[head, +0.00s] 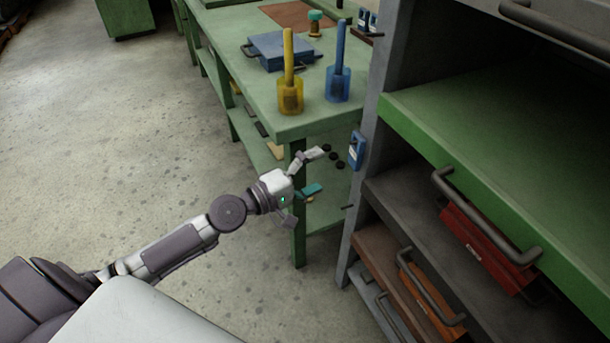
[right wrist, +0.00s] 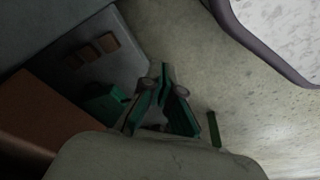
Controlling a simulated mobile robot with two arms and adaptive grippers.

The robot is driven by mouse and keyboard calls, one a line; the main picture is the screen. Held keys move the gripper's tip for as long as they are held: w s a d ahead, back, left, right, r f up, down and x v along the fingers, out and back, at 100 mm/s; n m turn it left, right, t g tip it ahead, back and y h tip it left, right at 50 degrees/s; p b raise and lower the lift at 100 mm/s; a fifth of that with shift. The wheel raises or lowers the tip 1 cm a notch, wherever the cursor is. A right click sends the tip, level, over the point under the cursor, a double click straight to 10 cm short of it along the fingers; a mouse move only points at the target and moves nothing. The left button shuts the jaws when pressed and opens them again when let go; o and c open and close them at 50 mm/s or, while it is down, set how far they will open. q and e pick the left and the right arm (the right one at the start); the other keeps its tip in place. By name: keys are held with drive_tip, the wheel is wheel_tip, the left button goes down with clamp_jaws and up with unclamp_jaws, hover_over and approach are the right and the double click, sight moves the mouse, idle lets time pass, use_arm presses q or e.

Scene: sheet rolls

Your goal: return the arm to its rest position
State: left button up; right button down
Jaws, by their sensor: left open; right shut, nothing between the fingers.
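My left arm (head: 180,250) reaches in from the lower left of the head view, stretched out over the floor towards the green bench. Its gripper (head: 306,186) is open and empty, in front of the bench's near end and left of the grey rack. My right gripper (right wrist: 162,82) shows in the right wrist view with its green-padded fingers together and nothing between them. It hangs over grey floor. My right arm is not in the head view.
The green bench (head: 256,85) carries a blue box (head: 281,48) and yellow (head: 290,93) and blue (head: 338,84) holders with upright handles. The floor (head: 110,150) at left is clear.

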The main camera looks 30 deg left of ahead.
use_arm(q)
drive_tip(key=s+d+f+m+g+y, duration=0.15)
drive_tip(key=s+f+m+g, duration=0.35)
drive_tip(key=f, duration=0.7)
drive_tip(key=s+d+f+m+g+y, duration=0.15)
drive_tip(key=s+f+m, duration=0.25)
drive_tip(key=s+f, duration=0.6)
drive_tip(key=s+a+f+m+g+y, duration=0.1)
drive_tip(key=s+f+m+g+y, duration=0.15)
drive_tip(key=s+f, duration=0.4)
drive_tip(key=s+a+f+m+g+y, duration=0.1)
drive_tip(key=s+f+m+g+y, duration=0.2)
drive_tip(key=f, duration=0.6)
drive_tip(key=s+a+f+g+p, duration=0.1)
drive_tip(key=s+p, duration=0.7)
drive_tip(key=s, duration=0.2)
drive_tip(key=s+a+f+g+p, duration=0.1)
drive_tip(key=s+a+f+p, duration=0.1)
drive_tip(key=s+p, duration=0.7)
drive_tip(key=shift+s+a+g, duration=0.2)
drive_tip(key=shift+s+g, duration=0.1)
drive_tip(key=shift+s, duration=0.45)
use_arm(e)
drive_tip(key=s+d+f, duration=0.1)
drive_tip(key=s, duration=0.8)
drive_tip(key=s+d+f+g, duration=0.1)
drive_tip(key=s+d, duration=0.1)
drive_tip(key=s, duration=0.7)
drive_tip(key=shift+f, duration=0.4)
